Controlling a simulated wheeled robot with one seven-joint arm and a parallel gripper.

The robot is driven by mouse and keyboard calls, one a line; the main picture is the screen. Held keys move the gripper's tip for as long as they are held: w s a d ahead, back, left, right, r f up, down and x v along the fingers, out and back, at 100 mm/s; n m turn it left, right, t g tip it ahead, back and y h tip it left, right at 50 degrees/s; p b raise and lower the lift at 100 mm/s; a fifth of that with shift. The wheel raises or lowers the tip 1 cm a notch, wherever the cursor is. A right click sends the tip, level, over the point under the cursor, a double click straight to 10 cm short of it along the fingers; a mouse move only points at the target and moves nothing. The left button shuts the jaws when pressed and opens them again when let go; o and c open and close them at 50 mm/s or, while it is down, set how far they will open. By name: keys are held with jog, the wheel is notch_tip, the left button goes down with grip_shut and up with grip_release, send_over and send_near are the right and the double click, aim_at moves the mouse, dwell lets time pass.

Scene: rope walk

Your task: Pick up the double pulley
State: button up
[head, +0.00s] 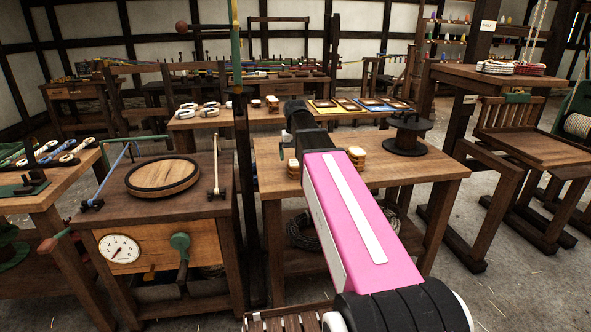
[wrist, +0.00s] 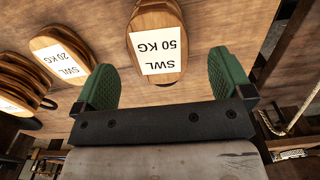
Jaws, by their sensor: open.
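My gripper (wrist: 166,82) is open and empty, with its two green finger pads apart. A wooden pulley block labelled "SWL 50 KG" (wrist: 158,48) lies ahead of the pads and between their lines in the wrist view. A block labelled "SWL 20 KG" (wrist: 62,58) is left of it. A block with several stacked wooden cheeks (wrist: 22,78) is at the far left edge. I cannot tell for sure which is the double pulley. In the head view, layered wooden blocks (head: 357,156) show right of my pink arm, which hides my gripper there.
The blocks rest on a wooden workbench (head: 430,168). A dark spool (head: 408,133) stands at its right end. A dark post (head: 244,190) rises at its left, beside a bench with a round wooden disc (head: 163,176). A table behind holds yellow and blue trays (head: 372,103).

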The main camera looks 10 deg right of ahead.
aim_at(296, 162)
notch_tip(296, 162, down, 4)
jog(key=shift+w+d+f, duration=0.1)
jog(key=c, duration=1.3)
jog(key=shift+o, duration=0.2)
notch_tip(296, 162, up, 5)
jog(key=shift+f, duration=0.15)
jog(key=s+a+r, duration=0.3)
jog(key=a+r, duration=0.3)
jog(key=a, duration=0.5)
jog(key=shift+s+r, duration=0.2)
jog(key=shift+s, duration=0.15)
